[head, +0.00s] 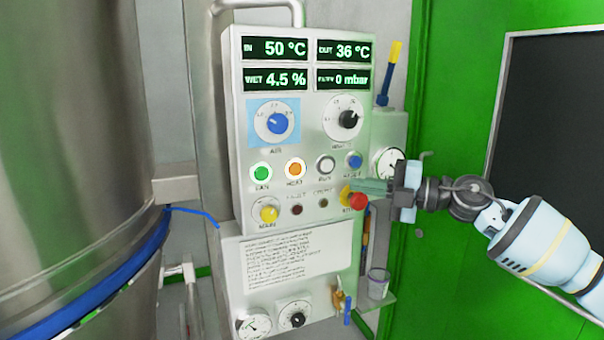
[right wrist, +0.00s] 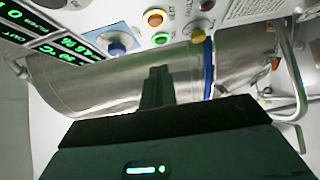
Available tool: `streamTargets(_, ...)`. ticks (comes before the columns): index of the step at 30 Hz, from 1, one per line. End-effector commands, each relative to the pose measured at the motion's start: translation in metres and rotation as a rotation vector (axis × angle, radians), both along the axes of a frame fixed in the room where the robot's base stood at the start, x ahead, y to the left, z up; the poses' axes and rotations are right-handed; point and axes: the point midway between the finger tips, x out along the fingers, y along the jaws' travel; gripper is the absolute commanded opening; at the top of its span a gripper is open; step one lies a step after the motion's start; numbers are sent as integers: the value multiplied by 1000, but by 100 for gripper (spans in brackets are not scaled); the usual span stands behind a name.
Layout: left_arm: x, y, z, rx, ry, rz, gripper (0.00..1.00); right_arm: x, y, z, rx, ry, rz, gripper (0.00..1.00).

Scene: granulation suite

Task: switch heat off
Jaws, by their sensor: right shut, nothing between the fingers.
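The orange HEAT button (head: 295,169) is on the grey control panel (head: 232,130), in the row below the dials; it looks lit. It also shows in the right wrist view (right wrist: 153,18). The green FAN button (head: 261,172) to its left looks lit too. My right gripper (head: 356,186) is shut and empty. In the head view its tips overlap the panel's right side, right of the HEAT button, between the blue button (head: 354,160) and the red stop button (head: 358,201). I cannot tell whether it touches the panel. My left gripper is not in view.
The displays (head: 308,63) read 50 °C in, 36 °C out, 4.5 % and 0 mbar. A blue dial (head: 275,123) and a black dial (head: 347,119) sit above the buttons. A large steel vessel (head: 80,130) stands left; a green door (head: 450,100) is at right.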

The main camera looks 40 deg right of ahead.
Motion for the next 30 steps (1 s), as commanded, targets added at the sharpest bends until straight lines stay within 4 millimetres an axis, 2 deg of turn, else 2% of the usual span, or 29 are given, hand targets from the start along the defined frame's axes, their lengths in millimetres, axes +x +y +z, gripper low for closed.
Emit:
streamTargets(10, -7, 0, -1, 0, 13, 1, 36, 2, 1, 0, 2, -2, 0, 0)
streamTargets(18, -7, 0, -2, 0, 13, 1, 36, 14, 9, 1, 4, -3, 1, 0)
streamTargets(30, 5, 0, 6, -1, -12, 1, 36, 33, 19, 2, 6, -4, -2, 0)
